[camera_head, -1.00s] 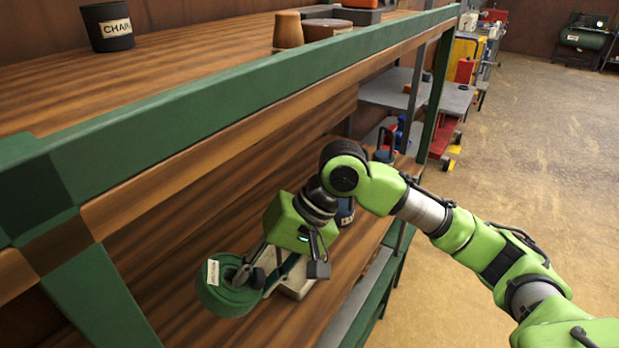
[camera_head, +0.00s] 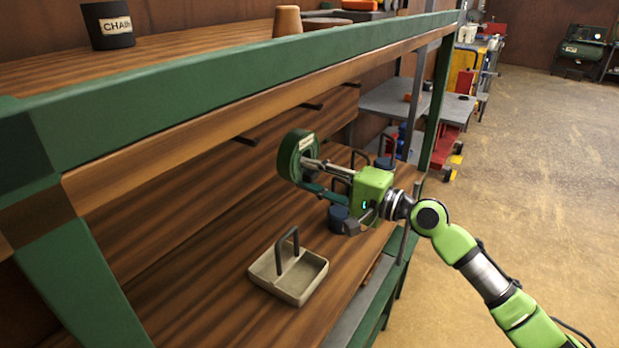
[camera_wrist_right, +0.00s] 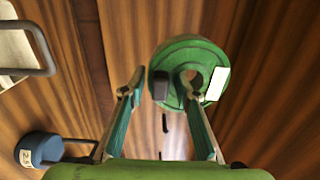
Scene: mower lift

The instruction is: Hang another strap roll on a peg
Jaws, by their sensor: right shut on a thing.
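A green strap roll (camera_head: 288,158) with a white label is held upright in my right gripper (camera_head: 312,165), in front of the back panel. It also shows in the right wrist view (camera_wrist_right: 205,53), with one finger at its centre hole and the other towards its left side. My right gripper (camera_wrist_right: 160,87) is shut on the roll. Dark pegs stick out of the back panel: one peg (camera_head: 246,140) left of the roll, another peg (camera_head: 311,106) above it, and a further peg (camera_head: 352,85) to the right. The roll is apart from these pegs. My left gripper is not in view.
A beige tray with a handle (camera_head: 306,284) stands on the wooden shelf below. A blue weight (camera_head: 339,218) with a handle stands under my right gripper, and another blue weight (camera_head: 384,163) is farther back. The green upper shelf beam (camera_head: 240,78) runs above. The front left shelf is bare.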

